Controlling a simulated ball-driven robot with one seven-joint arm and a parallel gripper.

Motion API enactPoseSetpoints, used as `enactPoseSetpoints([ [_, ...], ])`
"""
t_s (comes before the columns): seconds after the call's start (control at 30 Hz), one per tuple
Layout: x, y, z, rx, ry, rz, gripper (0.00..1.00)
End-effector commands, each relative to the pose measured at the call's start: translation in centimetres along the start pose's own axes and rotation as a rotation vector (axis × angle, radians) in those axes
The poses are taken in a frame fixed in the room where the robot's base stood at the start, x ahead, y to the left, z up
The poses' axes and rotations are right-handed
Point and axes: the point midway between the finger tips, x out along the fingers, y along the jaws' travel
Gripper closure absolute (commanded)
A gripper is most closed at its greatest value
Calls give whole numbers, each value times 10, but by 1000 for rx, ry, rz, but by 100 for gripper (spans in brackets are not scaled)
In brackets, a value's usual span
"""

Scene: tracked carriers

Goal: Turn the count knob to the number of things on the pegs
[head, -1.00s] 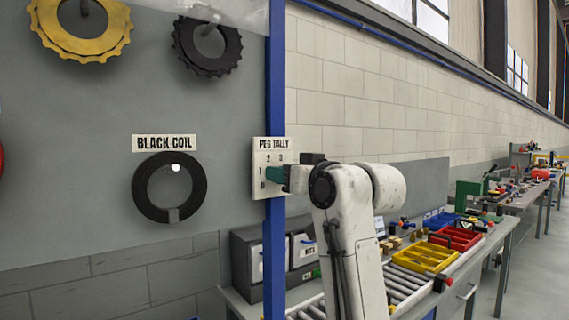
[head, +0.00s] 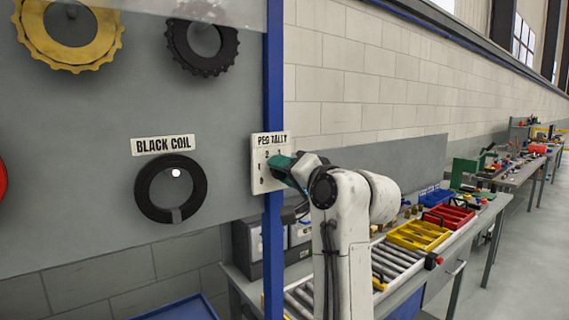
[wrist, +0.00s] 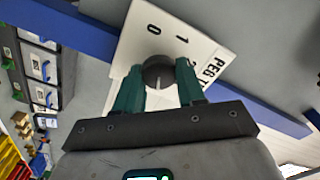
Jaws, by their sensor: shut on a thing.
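The count knob (wrist: 158,73) is a dark round knob on the white "PEG TALLY" plate (head: 258,182). My gripper (wrist: 160,85) has its green fingers shut on the knob, one on each side. In the wrist view 0, 1 and part of another number show around the knob. A pale line shows on its face, but I cannot tell which number it marks. On the grey board hang a yellow toothed ring (head: 36,40), a black toothed ring (head: 226,52) and a plain black ring (head: 144,188) under the "BLACK COIL" label. A red thing (head: 2,180) is cut off at the left edge.
A blue post (head: 273,100) runs along the board's right edge, behind the plate. Below right is a bench with rollers and a yellow tray (head: 418,236) and red tray (head: 448,217). A blue surface (head: 185,309) shows at the bottom.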

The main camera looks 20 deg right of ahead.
Motion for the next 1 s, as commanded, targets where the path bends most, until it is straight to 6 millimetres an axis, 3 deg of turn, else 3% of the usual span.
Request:
enactPoseSetpoints([
  [0.3,1,4,3,112,-8,8,91],
  [0.8,1,5,4,129,-8,8,91],
  [0.83,1,5,4,129,-8,8,60],
  [1.0,1,4,3,128,-6,6,44],
])
